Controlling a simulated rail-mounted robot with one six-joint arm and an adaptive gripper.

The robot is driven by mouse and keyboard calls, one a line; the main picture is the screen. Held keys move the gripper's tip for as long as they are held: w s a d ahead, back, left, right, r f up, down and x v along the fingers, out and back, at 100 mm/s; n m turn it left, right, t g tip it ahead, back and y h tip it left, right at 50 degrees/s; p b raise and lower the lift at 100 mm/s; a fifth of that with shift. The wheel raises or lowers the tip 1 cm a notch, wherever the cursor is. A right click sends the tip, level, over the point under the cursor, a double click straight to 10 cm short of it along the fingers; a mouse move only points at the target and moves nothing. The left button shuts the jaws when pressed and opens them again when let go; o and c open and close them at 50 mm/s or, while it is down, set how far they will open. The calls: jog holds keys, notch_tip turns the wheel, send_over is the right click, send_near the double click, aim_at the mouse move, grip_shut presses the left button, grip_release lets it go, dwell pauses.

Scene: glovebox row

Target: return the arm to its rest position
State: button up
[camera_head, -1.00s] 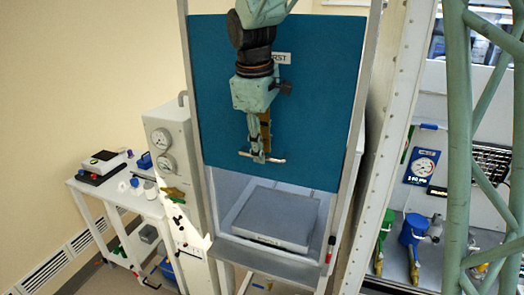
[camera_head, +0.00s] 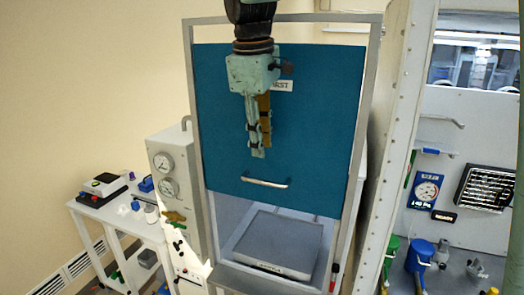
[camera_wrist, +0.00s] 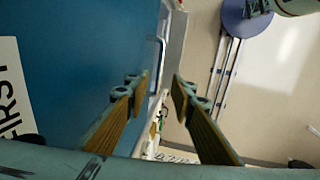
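My gripper (camera_head: 257,150) hangs pointing down in front of the blue sash panel (camera_head: 222,120), above its metal handle (camera_head: 265,183). In the head view the fingers overlap, seen side-on. In the wrist view my gripper (camera_wrist: 159,82) has its two fingers apart with nothing between them. The blue panel (camera_wrist: 75,60) fills the left of that view, and the handle (camera_wrist: 161,55) shows beyond the fingertips, clear of them. My wrist and upper gripper show at the top of the head view; the rest of my arm is out of frame.
Below the raised panel is an open chamber with a grey block (camera_head: 278,243). A gauge cabinet (camera_head: 170,150) and a white side table (camera_head: 130,215) stand left. A white post (camera_head: 392,130) and a wall board (camera_head: 470,140) with tools stand right.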

jog(key=shift+r, duration=0.2)
jog(key=shift+s, duration=0.1)
jog(key=s+d+f+m+b, duration=0.2)
jog(key=s+d+f+b, duration=0.15)
jog(key=s, duration=0.35)
jog(key=s+d+f+m+b, duration=0.2)
jog(key=s+d+f+b, duration=0.15)
jog(key=s, duration=0.35)
jog(key=s+d+f+m+b, duration=0.2)
jog(key=s+d+b, duration=0.2)
jog(key=s, duration=0.3)
jog(key=s+d+f+m+t+b, duration=0.1)
jog(key=s+d+f+m+b, duration=0.1)
jog(key=s+f+b, duration=0.3)
jog(key=s+d+f+m+t+y+b, duration=0.1)
jog(key=s+f+m+b, duration=0.3)
jog(key=s+f, duration=0.8)
jog(key=s+d+b, duration=0.1)
jog(key=s, duration=0.1)
jog(key=shift+s+d+f+m, duration=0.15)
jog(key=shift+s+d+m, duration=0.15)
jog(key=shift+d+m, duration=0.1)
